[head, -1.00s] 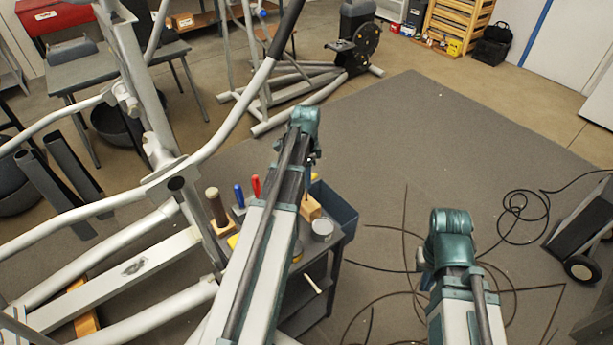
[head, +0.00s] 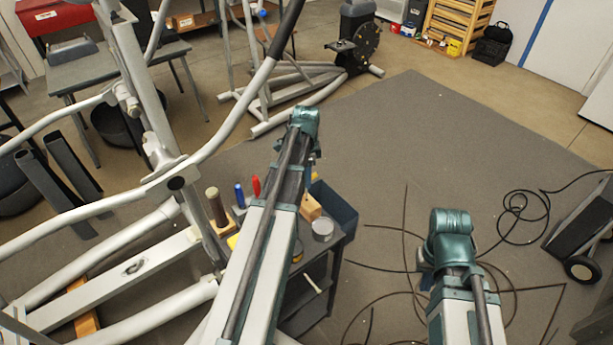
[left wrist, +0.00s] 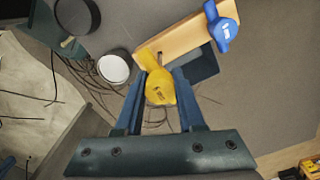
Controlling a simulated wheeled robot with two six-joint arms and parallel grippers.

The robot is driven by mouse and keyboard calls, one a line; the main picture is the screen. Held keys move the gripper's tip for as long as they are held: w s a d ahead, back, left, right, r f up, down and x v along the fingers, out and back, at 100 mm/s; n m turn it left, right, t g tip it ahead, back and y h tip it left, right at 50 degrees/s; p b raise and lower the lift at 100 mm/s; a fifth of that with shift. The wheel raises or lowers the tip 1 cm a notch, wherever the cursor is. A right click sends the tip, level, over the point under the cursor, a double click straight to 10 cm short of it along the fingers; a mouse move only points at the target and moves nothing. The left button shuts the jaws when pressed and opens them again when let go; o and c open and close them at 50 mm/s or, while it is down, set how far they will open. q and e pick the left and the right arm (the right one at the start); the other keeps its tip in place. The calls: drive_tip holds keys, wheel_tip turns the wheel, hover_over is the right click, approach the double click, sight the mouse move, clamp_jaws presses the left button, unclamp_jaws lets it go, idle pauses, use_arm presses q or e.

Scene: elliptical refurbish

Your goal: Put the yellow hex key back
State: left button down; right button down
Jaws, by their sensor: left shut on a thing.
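In the left wrist view, my left gripper (left wrist: 158,97) is shut on the yellow hex key (left wrist: 160,88), its blue fingers on either side of the yellow handle. A wooden block (left wrist: 185,38) lies just beyond the handle, and a blue-handled key (left wrist: 222,28) is at its far right end. A short dark shank shows between the yellow handle and the block's near end; I cannot tell whether it sits in the block. In the head view, the wooden block (head: 311,208) shows beside my left arm, which hides the left gripper.
The grey elliptical frame (head: 130,265) stands close on the left. Black cables (head: 405,275) lie on the floor mat at right.

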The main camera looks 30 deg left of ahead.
sight(307, 198)
use_arm(q)
drive_tip(key=shift+f+b, duration=1.75)
drive_tip(key=shift+f, duration=0.1)
drive_tip(key=shift+f, duration=0.15)
drive_tip(key=shift+f+b, duration=0.8)
drive_tip(key=shift+b, duration=0.15)
drive_tip(key=shift+f, duration=0.1)
drive_tip(key=shift+f+b, duration=0.45)
drive_tip(key=shift+b, duration=0.05)
drive_tip(key=shift+c, duration=2.2)
unclamp_jaws()
drive_tip(key=shift+r, duration=0.15)
